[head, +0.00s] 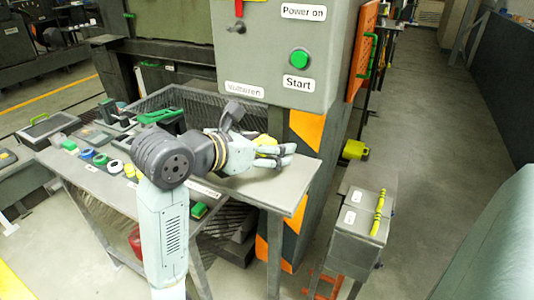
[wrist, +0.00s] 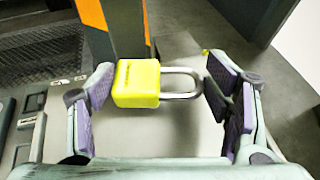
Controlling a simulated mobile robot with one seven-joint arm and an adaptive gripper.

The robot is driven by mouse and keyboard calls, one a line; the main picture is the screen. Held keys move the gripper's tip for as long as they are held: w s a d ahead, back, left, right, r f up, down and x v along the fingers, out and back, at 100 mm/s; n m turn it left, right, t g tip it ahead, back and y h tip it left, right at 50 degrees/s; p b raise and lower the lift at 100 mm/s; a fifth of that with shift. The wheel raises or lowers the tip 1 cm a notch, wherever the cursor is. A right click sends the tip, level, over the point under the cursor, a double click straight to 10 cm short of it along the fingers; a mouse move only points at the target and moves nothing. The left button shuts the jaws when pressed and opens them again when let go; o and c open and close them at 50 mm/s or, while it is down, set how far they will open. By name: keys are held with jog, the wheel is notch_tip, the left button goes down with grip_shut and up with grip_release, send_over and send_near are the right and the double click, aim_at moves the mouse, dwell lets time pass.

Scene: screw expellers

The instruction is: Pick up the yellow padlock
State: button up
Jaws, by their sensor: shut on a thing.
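The yellow padlock (wrist: 136,84) lies across between the fingers of my gripper (wrist: 162,74) in the wrist view. Its body is by the left finger and its grey metal shackle points to the right finger. My gripper is shut on it, spanning its length. In the head view my gripper (head: 287,155) is over the right end of the grey table (head: 278,189), and a little of the yellow padlock (head: 266,142) shows between the fingers. The rest of the padlock is hidden there. I cannot tell whether it touches the table top.
Several coloured parts, with a green one (head: 100,159) and a white one (head: 115,166), lie on the table's left part. A control cabinet (head: 275,80) stands right behind my gripper. A grey box (head: 364,215) stands at the right. The aisle (head: 430,130) on the right is clear.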

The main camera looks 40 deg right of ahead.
jog(key=s+a+r+b, duration=0.1)
jog(key=s+a+b, duration=0.1)
jog(key=s+b, duration=0.2)
jog(key=s+a+r+b, duration=0.1)
jog(key=s+a+b, duration=0.2)
jog(key=s, duration=0.8)
jog(key=shift+a+r+b, duration=0.25)
jog(key=shift+r+b, duration=0.1)
jog(key=shift+b, duration=0.1)
